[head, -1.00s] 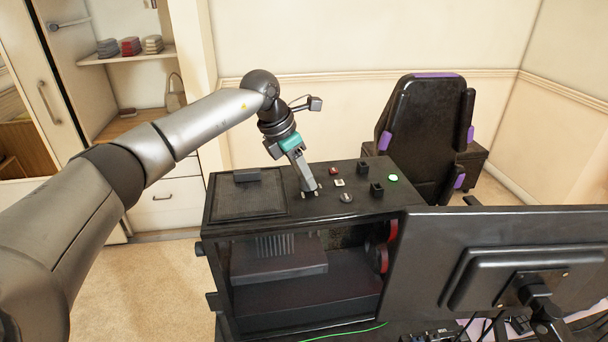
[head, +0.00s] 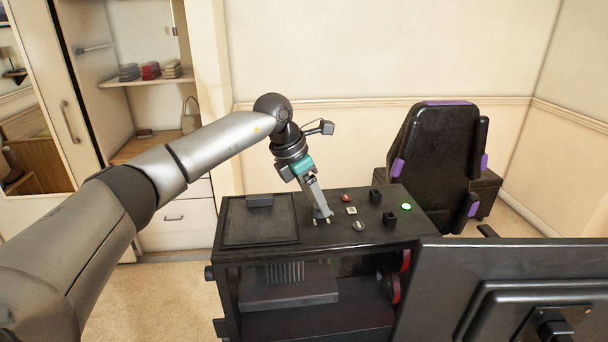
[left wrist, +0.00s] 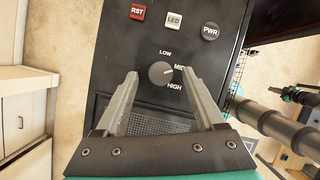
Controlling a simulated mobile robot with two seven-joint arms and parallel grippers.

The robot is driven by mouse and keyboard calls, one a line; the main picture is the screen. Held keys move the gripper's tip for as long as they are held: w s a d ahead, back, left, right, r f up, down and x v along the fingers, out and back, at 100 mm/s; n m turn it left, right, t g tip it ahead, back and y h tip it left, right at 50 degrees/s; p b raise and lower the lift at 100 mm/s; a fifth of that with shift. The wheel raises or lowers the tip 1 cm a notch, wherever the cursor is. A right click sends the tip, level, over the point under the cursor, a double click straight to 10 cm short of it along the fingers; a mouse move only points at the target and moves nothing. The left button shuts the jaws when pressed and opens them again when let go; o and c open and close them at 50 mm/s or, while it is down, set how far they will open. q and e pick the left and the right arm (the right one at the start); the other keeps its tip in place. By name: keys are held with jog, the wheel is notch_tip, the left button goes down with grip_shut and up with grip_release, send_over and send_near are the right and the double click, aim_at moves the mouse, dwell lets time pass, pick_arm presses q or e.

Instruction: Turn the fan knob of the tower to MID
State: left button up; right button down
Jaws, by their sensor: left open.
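The tower (head: 290,240) is a black case with a flat top panel. The fan knob (left wrist: 160,73) is a small round grey knob in the left wrist view, with LOW, MID and HIGH printed around it. A pale mark on it seems to point right, toward MID. My left gripper (left wrist: 159,74) is open, with one finger on each side of the knob; whether they touch it I cannot tell. In the head view my left gripper (head: 322,220) reaches down to the tower's top and hides the knob. My right gripper is not in view.
Beside the knob are the red RST button (left wrist: 137,12), the white LED button (left wrist: 174,20) and the grey PWR button (left wrist: 210,32). Small black blocks (head: 376,196) stand on the top. A monitor (head: 500,290) is at front right, a chair (head: 437,155) behind.

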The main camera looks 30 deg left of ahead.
pick_arm(q)
jog(key=b+v, duration=0.1)
jog(key=v, duration=1.3)
jog(key=shift+r, duration=0.2)
jog(key=shift+s+f, duration=0.1)
jog(key=shift+s, duration=0.05)
